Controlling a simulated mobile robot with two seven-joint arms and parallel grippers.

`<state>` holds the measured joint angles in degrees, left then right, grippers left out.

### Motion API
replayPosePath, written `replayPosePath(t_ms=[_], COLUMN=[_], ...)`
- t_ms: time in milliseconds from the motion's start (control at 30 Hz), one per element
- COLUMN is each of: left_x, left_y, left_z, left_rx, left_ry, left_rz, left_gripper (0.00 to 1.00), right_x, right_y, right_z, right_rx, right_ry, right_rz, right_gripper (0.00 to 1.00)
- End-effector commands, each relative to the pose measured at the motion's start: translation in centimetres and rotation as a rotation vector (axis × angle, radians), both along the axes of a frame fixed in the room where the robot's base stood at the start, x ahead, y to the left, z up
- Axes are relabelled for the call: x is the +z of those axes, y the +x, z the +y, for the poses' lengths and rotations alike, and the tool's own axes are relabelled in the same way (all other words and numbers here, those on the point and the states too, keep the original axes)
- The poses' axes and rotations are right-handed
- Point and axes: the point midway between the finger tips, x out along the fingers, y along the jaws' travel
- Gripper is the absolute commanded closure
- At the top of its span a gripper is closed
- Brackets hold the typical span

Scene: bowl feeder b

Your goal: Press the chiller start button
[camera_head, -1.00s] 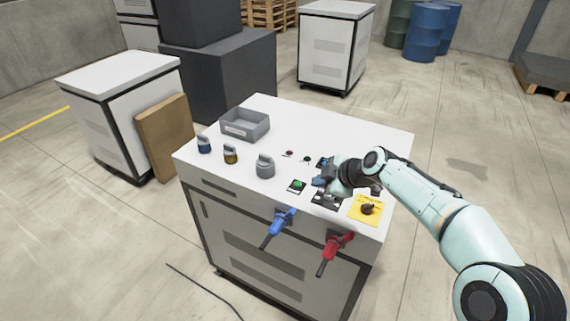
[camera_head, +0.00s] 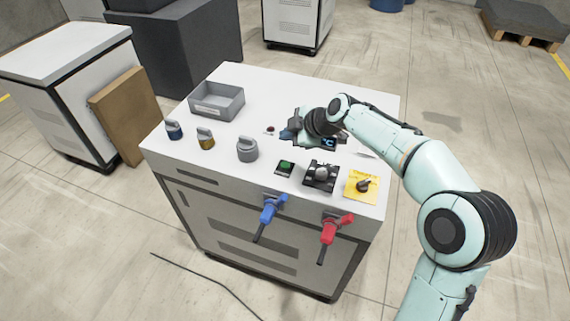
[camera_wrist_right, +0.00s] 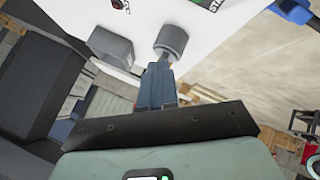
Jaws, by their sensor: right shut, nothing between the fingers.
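The green start button (camera_head: 285,167) sits on a small black plate near the front of the white cabinet top. Part of its lettered plate shows at the top edge of the right wrist view (camera_wrist_right: 210,4). My right gripper (camera_head: 290,133) is shut and empty. It is above the cabinet top, behind the button and apart from it, near the red lamp (camera_head: 269,130) and the display marked °C (camera_head: 328,142). The blue fingers show shut in the right wrist view (camera_wrist_right: 157,82). My left gripper is not in view.
Blue (camera_head: 173,130), brass (camera_head: 205,139) and grey (camera_head: 247,149) padlock-like pieces stand left of the button. A grey tray (camera_head: 216,108) is behind them. A black switch block (camera_head: 321,174) and yellow-plated knob (camera_head: 363,184) are right. Blue (camera_head: 268,212) and red (camera_head: 331,232) handles stick out in front.

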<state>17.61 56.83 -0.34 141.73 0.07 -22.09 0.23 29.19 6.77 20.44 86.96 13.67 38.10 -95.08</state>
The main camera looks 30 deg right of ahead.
Motion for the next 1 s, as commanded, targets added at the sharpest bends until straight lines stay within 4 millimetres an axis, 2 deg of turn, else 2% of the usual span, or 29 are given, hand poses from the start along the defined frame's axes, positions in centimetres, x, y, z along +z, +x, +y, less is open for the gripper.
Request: replayPosePath(t_ms=[467, 600, 733, 1000], left_x=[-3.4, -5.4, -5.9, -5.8], left_y=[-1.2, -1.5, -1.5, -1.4], left_z=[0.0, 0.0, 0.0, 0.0], left_rx=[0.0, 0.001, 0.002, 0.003], left_ry=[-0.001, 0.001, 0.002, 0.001], left_rz=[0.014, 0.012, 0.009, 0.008], left_gripper=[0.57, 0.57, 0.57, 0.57], right_x=[-6.2, -8.0, -8.5, -8.3], right_y=[-0.1, -0.1, 0.0, 0.0], right_z=[0.0, 0.0, 0.0, 0.0], right_rx=[-0.001, 0.001, 0.001, 0.0], right_ry=[0.0, 0.0, 0.0, 0.0], right_rz=[0.003, 0.002, 0.001, 0.0], right_gripper=[1.0, 1.0, 1.0, 1.0])
